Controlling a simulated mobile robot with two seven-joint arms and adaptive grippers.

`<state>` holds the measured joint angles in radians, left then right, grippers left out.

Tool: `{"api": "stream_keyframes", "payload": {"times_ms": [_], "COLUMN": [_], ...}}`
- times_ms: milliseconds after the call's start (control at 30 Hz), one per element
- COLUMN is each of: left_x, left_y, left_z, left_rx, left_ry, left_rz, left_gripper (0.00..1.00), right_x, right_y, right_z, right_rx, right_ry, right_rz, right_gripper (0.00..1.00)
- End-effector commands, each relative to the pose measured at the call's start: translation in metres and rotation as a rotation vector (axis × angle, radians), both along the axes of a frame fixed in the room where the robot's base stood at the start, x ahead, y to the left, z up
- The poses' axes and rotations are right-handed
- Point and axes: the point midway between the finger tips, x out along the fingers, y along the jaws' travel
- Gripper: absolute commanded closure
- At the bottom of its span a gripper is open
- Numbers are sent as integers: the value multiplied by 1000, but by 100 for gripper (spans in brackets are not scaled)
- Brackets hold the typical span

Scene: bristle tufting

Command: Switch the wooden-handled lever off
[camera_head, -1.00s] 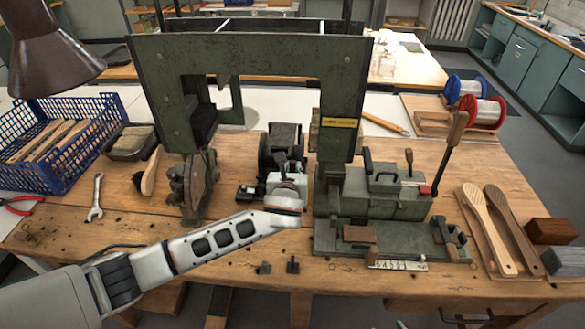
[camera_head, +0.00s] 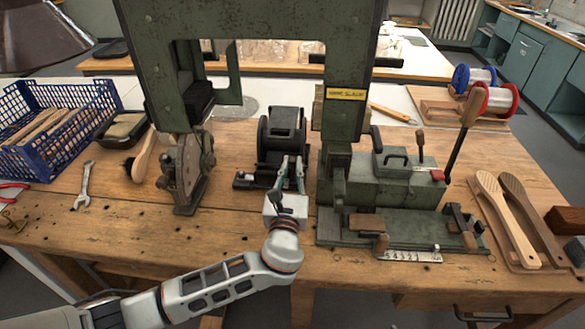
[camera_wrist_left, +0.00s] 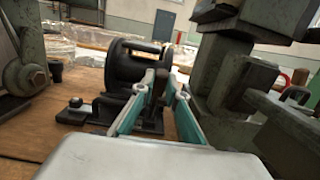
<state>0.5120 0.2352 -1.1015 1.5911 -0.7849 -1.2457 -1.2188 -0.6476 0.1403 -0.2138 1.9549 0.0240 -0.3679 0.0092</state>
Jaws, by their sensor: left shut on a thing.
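The long lever with a wooden handle (camera_head: 471,107) rises from the right side of the green machine block, tilted up to the right, with a red piece near its foot. My left gripper (camera_head: 292,172) is well to the left of it, in front of the black motor-like unit (camera_head: 283,139). In the left wrist view its teal-edged fingers (camera_wrist_left: 158,92) are close together around a dark upright piece (camera_wrist_left: 153,118) in front of that unit. What this piece belongs to is partly hidden. My right gripper is not in view.
The green frame (camera_head: 255,22) arches overhead. A grinding-wheel-like part (camera_head: 188,168) stands to the left. Brush boards (camera_head: 510,225) lie at the right. The front bench is mostly clear.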

Motion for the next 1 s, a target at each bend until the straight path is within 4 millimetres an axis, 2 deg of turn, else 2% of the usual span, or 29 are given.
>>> {"api": "stream_keyframes", "payload": {"times_ms": [233,267,300,733,867,1000], "left_x": [0,0,0,-5,-22,-51], "left_y": [0,0,0,0,0,0], "left_z": [0,0,0,-1,-4,-7], "left_rx": [0,0,0,0,0,-1], "left_ry": [1,1,2,4,6,7], "left_rz": [0,0,0,0,-1,-1], "left_gripper": [100,79,69,69,69,69], "right_x": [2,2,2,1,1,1], "right_y": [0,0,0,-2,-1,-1], "right_z": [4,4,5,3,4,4], "right_rx": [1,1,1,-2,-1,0], "right_ry": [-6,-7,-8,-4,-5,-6], "right_rz": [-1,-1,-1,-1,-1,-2], "right_gripper": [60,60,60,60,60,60]}}
